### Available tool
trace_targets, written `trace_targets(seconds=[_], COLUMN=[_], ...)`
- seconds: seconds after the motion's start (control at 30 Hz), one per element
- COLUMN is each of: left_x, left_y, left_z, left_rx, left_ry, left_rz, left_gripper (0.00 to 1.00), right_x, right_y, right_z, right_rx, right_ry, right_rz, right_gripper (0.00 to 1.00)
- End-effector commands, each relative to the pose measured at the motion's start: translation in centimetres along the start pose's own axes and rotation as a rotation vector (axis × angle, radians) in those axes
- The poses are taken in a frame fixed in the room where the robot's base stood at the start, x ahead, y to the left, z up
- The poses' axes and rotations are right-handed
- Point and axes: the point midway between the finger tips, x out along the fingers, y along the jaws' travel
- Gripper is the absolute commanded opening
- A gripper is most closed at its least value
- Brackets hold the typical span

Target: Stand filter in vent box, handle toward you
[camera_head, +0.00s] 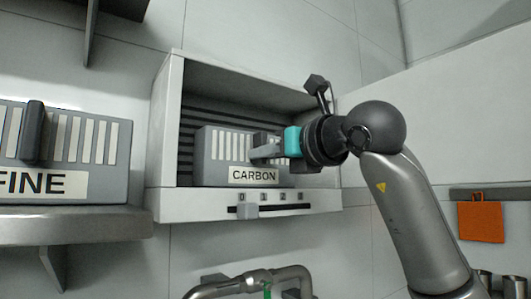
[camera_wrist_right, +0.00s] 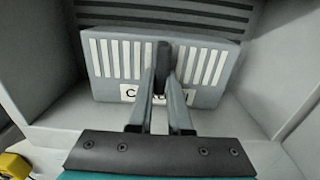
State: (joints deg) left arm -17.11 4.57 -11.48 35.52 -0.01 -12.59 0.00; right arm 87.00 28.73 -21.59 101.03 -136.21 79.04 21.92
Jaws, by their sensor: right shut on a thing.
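A grey filter labelled CARBON (camera_head: 222,150) stands upright inside the white vent box (camera_head: 163,150), its slotted, labelled face toward me. In the right wrist view the filter (camera_wrist_right: 107,65) stands in front of the dark louvres, with its dark upright handle (camera_wrist_right: 163,62) facing me. My right gripper (camera_head: 262,150) reaches in from the right. In the wrist view its two fingers (camera_wrist_right: 163,95) are shut on the handle, one on each side. The filter's right end is partly hidden behind my gripper in the head view. My left gripper is not in view.
A second grey filter labelled FINE (camera_head: 90,185) stands on a shelf (camera_head: 80,226) at the left. The box's front lip has a numbered slider (camera_head: 247,211). Pipes (camera_head: 250,283) run below. An orange item (camera_head: 481,221) hangs at the right.

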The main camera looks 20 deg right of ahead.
Motion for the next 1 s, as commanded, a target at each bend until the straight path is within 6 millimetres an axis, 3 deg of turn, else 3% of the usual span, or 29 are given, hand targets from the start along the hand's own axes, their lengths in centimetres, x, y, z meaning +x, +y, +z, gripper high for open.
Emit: trace_targets(seconds=[0.3,0.33,0.57,0.93,1.0], left_x=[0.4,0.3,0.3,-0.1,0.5], left_y=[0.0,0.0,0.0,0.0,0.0], left_z=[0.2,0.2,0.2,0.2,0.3], left_rx=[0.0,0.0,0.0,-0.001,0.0], left_ry=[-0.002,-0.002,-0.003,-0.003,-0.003], left_rz=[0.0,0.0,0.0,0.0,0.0], left_gripper=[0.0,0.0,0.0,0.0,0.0], right_x=[-0.1,0.0,0.0,-0.1,-1.2], right_y=[0.0,0.0,0.0,0.0,0.0], right_z=[-0.3,-0.3,-0.3,0.2,0.0], right_rx=[-0.001,-0.001,-0.001,-0.001,-0.003], right_ry=[-0.003,0.0,0.0,0.0,-0.003], right_rz=[0.0,0.001,0.001,0.001,-0.001], right_gripper=[0.0,0.2,0.46,0.47,0.47])
